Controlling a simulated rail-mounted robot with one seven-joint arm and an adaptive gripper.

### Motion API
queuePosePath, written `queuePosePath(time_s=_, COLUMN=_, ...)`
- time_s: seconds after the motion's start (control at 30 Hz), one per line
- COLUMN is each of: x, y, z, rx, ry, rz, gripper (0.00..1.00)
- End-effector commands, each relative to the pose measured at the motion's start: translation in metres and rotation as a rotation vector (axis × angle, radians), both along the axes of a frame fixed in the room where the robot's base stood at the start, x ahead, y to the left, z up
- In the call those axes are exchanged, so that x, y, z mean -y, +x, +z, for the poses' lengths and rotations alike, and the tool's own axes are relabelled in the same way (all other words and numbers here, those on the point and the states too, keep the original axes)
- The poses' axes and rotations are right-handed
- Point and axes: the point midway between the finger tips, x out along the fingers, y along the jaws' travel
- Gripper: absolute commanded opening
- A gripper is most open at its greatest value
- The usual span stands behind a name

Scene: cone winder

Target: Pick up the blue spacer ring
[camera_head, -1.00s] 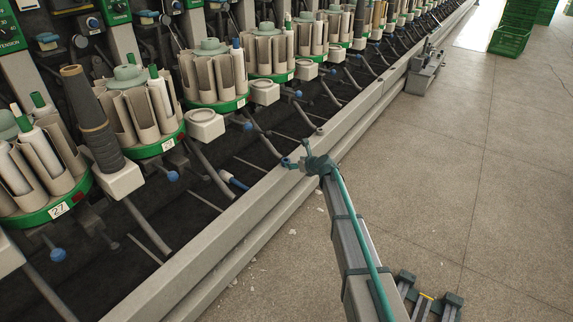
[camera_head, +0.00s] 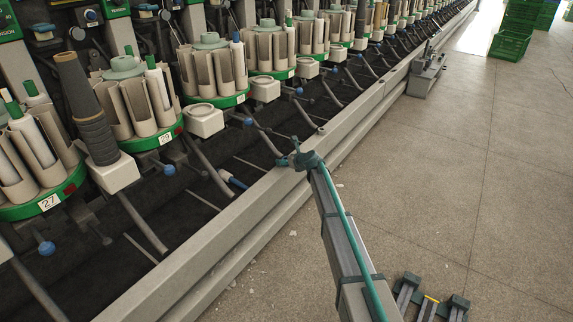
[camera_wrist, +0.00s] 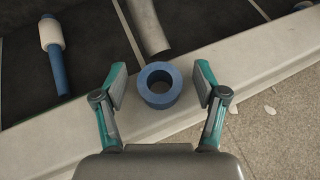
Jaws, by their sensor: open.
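The blue spacer ring (camera_wrist: 160,101) lies on the pale machine ledge (camera_wrist: 240,72) in the wrist view, its round hole facing the camera. My gripper (camera_wrist: 162,80) is open, with one teal-and-grey finger on each side of the ring. Gaps show between the ring and both fingers, and I cannot tell the height between them. In the head view my gripper (camera_head: 284,160) is small at the end of my arm, over the ledge (camera_head: 233,209). I cannot make out the ring there.
A blue tube with a white sleeve (camera_wrist: 57,65) lies in the dark trough left of the ledge. A grey curved pipe (camera_wrist: 147,25) comes close behind the ring. Winding units with cones (camera_head: 125,100) line the left. The floor (camera_head: 460,160) is open at right.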

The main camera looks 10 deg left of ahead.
Motion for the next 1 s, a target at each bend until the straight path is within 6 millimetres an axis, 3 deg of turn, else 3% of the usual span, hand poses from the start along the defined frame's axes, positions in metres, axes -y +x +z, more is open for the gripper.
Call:
queuePosePath(time_s=0.1, x=0.000, y=0.000, z=0.001, rx=0.000, ry=0.000, rz=0.000, gripper=0.68)
queuePosePath(time_s=0.4, x=0.000, y=-0.001, z=0.001, rx=0.001, ry=-0.001, rz=0.000, gripper=0.22)
queuePosePath(time_s=0.77, x=0.000, y=0.000, z=0.003, rx=0.001, ry=-0.001, rz=0.000, gripper=0.22)
queuePosePath(time_s=1.0, x=0.000, y=0.000, z=0.022, rx=0.001, ry=0.000, rz=0.000, gripper=0.22)
